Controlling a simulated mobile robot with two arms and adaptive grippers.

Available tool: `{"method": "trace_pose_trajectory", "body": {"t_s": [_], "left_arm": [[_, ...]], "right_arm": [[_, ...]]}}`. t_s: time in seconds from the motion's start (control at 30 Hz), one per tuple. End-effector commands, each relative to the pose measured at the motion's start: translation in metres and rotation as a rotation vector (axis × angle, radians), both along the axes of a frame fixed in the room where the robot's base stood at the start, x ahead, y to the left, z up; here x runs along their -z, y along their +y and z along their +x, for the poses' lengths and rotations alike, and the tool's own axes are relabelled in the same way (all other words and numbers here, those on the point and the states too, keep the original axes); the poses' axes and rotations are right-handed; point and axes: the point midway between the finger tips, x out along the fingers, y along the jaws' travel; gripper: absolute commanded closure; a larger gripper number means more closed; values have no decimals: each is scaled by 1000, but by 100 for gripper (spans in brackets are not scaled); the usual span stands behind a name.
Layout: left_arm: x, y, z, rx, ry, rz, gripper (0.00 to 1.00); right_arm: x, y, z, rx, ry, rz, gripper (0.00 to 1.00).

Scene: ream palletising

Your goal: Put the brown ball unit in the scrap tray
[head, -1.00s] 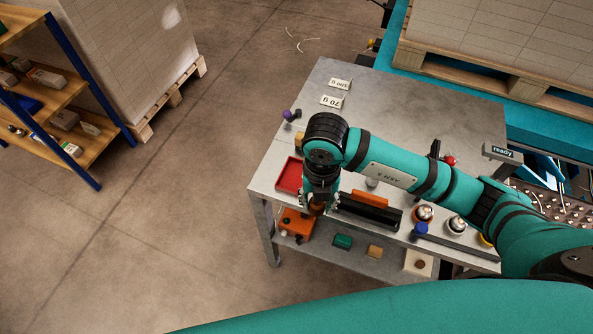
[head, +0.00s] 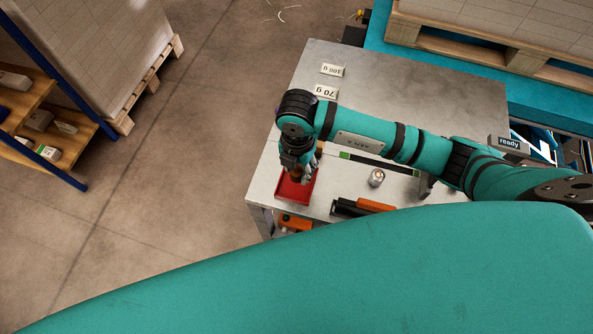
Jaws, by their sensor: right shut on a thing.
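The red scrap tray (head: 290,196) lies at the left front of the grey metal table. My right gripper (head: 300,178) points down over the tray. It is shut on the brown ball unit (head: 296,175), which is small and mostly hidden by the fingers and wrist. I cannot tell whether the ball unit touches the tray floor. My left gripper is not in view.
A black and orange holder (head: 365,206) stands right of the tray, with a small silver-topped unit (head: 376,177) behind it. Label cards reading 100 g (head: 332,70) and 70 g (head: 326,91) lie at the back. The table's back middle is clear.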

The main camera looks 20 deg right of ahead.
Motion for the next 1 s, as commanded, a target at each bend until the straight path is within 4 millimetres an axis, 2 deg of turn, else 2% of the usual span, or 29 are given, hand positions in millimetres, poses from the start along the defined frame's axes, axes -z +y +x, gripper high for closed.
{"method": "trace_pose_trajectory", "body": {"t_s": [0.1, 0.17, 0.33, 0.5, 0.73, 0.77, 0.93, 1.0], "left_arm": [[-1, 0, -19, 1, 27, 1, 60], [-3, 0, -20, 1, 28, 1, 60], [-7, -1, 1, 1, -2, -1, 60], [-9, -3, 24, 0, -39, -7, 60], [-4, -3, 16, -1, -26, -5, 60], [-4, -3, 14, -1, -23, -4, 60], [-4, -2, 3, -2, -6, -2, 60], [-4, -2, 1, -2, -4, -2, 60]], "right_arm": [[9, 0, 1, 2, -1, 0, 100], [18, 0, 0, 2, 1, -1, 100], [39, 0, 1, 1, -1, -1, 100], [43, 0, 1, 0, -4, 1, 100], [47, 0, 1, 0, -4, 1, 100], [47, 0, 1, 0, -3, 0, 63], [46, 0, 1, 0, -3, 0, 41], [46, 0, 1, 0, -3, 0, 41]]}}
